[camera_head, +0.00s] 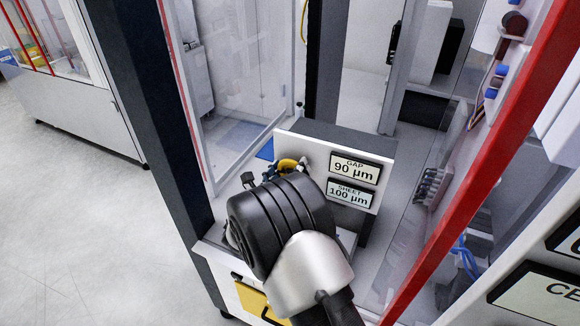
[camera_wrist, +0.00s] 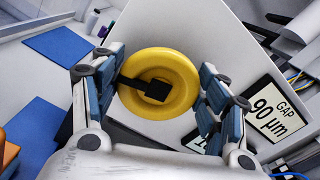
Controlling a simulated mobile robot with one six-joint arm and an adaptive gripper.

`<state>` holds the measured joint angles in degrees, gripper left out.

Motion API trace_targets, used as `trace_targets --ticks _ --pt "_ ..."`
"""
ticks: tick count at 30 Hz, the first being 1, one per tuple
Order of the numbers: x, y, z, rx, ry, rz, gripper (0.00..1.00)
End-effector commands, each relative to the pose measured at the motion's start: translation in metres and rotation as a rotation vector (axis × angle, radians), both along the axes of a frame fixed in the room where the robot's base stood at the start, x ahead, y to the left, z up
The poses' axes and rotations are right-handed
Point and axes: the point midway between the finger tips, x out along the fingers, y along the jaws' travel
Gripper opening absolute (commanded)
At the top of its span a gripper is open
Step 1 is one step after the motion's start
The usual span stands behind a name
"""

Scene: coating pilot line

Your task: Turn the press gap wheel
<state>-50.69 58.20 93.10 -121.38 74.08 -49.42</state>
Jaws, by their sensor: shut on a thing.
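The press gap wheel is a yellow ring with a black hub and spoke. In the wrist view the wheel (camera_wrist: 186,67) sits between the two blue-padded fingers of my gripper (camera_wrist: 160,90), which is shut on its rim from both sides. In the head view only a small part of the yellow wheel (camera_head: 287,165) shows behind my black wrist, and most of my gripper (camera_head: 268,173) is hidden there. The gap display (camera_head: 356,170) beside it reads 90 µm. The sheet display (camera_head: 351,193) below it reads 100 µm.
The displays are on a white panel (camera_head: 318,157) inside an enclosure. A red frame post (camera_head: 490,165) stands to the right and a dark post (camera_head: 150,110) to the left. Blue pads (camera_wrist: 60,53) lie left of the wheel in the wrist view. Open floor (camera_head: 90,220) is at left.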

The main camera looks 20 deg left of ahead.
Motion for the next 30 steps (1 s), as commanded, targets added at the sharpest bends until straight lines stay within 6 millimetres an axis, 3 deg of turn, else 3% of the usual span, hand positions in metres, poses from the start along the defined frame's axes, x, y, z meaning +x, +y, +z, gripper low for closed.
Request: trace_targets --ticks 15,30 --pt "0.0 0.0025 -0.0015 -0.412 0.032 0.0 0.44" --pt "0.0003 0.0033 -0.0027 -0.54 0.042 0.0 0.44"
